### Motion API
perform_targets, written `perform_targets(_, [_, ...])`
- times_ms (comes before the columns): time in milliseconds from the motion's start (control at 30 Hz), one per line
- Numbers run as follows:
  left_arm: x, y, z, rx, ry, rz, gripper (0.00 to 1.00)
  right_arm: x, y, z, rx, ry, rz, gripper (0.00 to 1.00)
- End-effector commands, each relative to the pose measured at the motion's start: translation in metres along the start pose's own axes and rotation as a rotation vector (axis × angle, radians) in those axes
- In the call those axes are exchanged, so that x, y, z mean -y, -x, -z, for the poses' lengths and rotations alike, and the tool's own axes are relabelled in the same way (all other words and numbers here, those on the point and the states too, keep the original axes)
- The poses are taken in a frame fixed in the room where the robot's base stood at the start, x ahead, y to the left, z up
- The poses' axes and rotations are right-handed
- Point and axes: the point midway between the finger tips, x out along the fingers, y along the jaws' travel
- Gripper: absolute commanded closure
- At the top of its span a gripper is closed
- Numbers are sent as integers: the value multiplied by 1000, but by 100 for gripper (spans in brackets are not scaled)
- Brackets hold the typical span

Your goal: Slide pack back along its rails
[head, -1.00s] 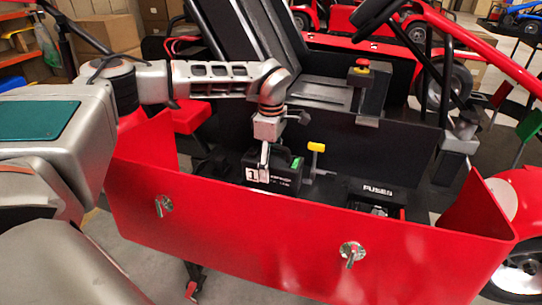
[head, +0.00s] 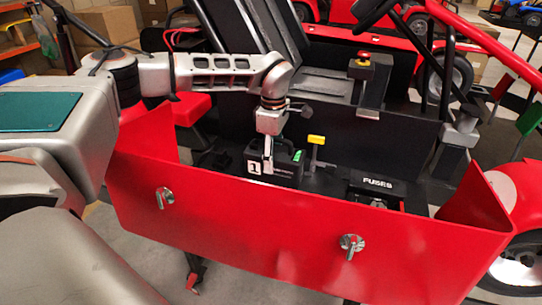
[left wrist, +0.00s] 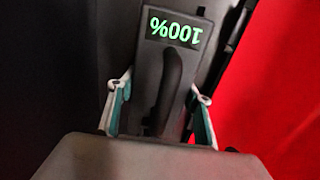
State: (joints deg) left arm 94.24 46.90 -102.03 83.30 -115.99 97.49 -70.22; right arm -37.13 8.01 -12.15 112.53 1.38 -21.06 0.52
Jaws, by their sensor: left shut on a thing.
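The pack is a black box (head: 286,172) with a white label "1" on its near face and a green display on top. It sits low in the kart's side bay, behind the red side panel (head: 300,240). My left gripper (head: 267,165) reaches down onto it from above. In the left wrist view, the two fingers (left wrist: 158,105) stand on either side of the pack's dark top handle (left wrist: 172,85). The display there reads 100% upside down. The rails under the pack are hidden. My right gripper is not in view.
A yellow-topped lever (head: 316,140) stands just right of the pack. A black box marked FUSES (head: 377,183) is farther right. The red panel has two silver latches (head: 165,197). The kart's seat (head: 265,45) and a red button (head: 364,57) are behind.

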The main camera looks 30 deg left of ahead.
Motion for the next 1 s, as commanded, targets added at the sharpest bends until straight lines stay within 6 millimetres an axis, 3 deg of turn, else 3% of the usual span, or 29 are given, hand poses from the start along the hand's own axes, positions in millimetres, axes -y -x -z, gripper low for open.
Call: perform_targets(1000, [1,0,-39,3,-5,2,100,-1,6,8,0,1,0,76])
